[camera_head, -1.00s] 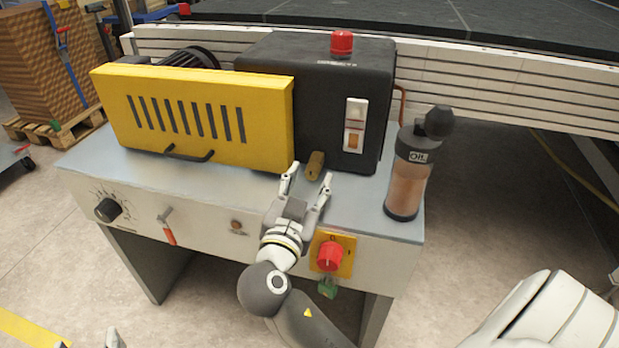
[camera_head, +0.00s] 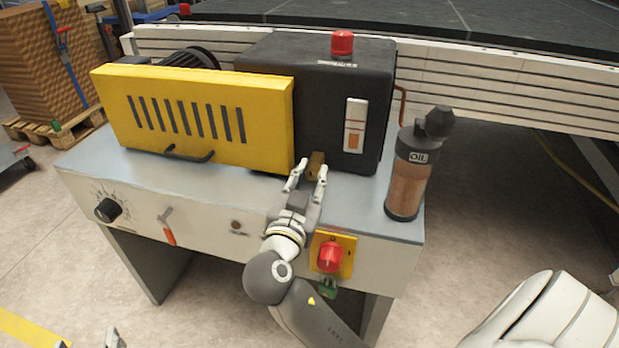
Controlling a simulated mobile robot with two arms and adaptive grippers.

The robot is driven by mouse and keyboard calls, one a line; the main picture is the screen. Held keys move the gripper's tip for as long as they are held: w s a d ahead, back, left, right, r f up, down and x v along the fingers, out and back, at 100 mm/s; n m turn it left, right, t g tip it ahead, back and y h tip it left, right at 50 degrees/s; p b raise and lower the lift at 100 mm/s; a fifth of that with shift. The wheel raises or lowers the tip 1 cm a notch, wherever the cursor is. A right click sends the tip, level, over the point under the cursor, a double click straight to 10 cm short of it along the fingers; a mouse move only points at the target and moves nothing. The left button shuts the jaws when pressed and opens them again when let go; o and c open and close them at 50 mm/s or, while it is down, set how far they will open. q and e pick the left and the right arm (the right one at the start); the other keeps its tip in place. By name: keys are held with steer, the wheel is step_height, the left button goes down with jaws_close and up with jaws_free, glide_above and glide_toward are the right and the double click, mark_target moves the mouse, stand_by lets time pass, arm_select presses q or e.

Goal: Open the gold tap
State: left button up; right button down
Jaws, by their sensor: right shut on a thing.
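The gold tap (camera_head: 316,163) sticks out at the lower front of the black box, just above the grey machine top. My right gripper (camera_head: 308,172) reaches up to it from the front, with one finger on each side of the tap. It is shut on the tap, whose near part lies between the fingertips. Of my left gripper, only what seem to be fingertips (camera_head: 88,338) show at the bottom left edge; its jaw state is unclear.
The black box (camera_head: 270,55) stands behind the tap, with a yellow cover (camera_head: 195,148) to its left. An oil bottle (camera_head: 408,185) stands to the right. A red knob (camera_head: 330,257) on a yellow plate is below my right gripper.

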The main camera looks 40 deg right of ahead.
steer(key=shift+r+n+p, duration=0.15)
steer(key=shift+n+p, duration=0.55)
steer(key=shift+n, duration=0.5)
steer(key=n+p, duration=0.1)
steer(key=n, duration=0.1)
steer(key=shift+n, duration=0.3)
arm_select(q)
steer(key=s+a+f+g+y, duration=0.2)
steer(key=s+a+f+g, duration=0.2)
steer(key=s+f+g, duration=0.3)
step_height(320, 180, down, 3)
steer(key=s, duration=0.2)
steer(key=shift+s+g, duration=0.3)
steer(key=shift+g, duration=0.1)
arm_select(e)
steer(key=c, duration=1.2)
jaws_free()
steer(key=v, duration=0.7)
steer(key=shift+a, duration=0.25)
steer(key=shift+o, duration=0.2)
steer(key=shift+s, duration=0.1)
